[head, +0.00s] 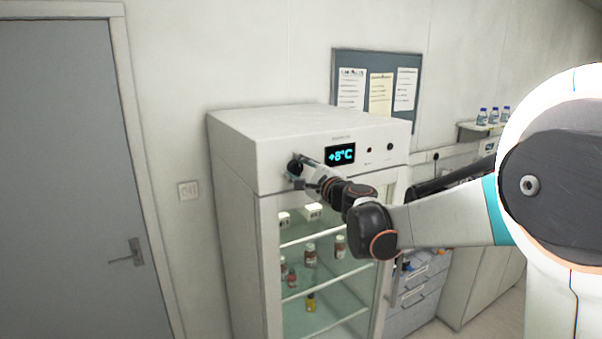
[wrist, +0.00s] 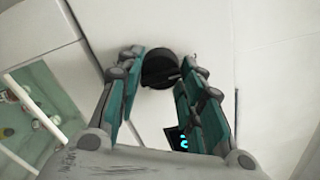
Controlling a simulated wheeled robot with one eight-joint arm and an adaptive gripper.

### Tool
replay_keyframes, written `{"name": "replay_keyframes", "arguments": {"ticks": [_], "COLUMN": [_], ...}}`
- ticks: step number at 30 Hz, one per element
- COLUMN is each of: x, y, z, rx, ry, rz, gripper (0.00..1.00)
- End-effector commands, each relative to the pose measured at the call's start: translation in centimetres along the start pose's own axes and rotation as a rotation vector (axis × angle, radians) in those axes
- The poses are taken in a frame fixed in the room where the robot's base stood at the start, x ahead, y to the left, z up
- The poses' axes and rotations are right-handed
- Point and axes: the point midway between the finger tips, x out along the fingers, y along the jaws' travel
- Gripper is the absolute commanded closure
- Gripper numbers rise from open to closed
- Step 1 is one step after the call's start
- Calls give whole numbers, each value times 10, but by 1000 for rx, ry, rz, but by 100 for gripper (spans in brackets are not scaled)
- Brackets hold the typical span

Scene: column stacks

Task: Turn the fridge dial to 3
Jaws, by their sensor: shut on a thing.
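The white fridge (head: 270,125) stands against the wall, with a lit display (head: 340,154) reading +8°C on its top panel. The black round dial (head: 294,167) is left of the display, partly covered by my gripper (head: 299,171). In the wrist view the dial (wrist: 157,72) sits between the two teal-padded fingers of my gripper (wrist: 162,62), which is shut on it. The numbers around the dial are not readable. Part of the display (wrist: 183,142) shows behind the right finger.
The fridge's glass door (head: 325,275) shows shelves with several bottles and small boxes. A grey door (head: 60,180) is on the left and a noticeboard (head: 348,62) hangs behind. Drawers (head: 420,285) and cabinets stand right of the fridge.

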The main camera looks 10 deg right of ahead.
Motion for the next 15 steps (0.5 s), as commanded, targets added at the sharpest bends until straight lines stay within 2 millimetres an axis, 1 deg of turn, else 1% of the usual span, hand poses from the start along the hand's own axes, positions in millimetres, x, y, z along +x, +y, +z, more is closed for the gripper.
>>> {"name": "replay_keyframes", "arguments": {"ticks": [11,12,14,15], "x": [0,0,0,0], "y": [1,1,1,1], "z": [0,0,0,0], "rx": [-8,-8,-7,-7], "ry": [-1,-1,-1,-1], "rz": [1,2,1,1], "gripper": [89,63,50,45]}}
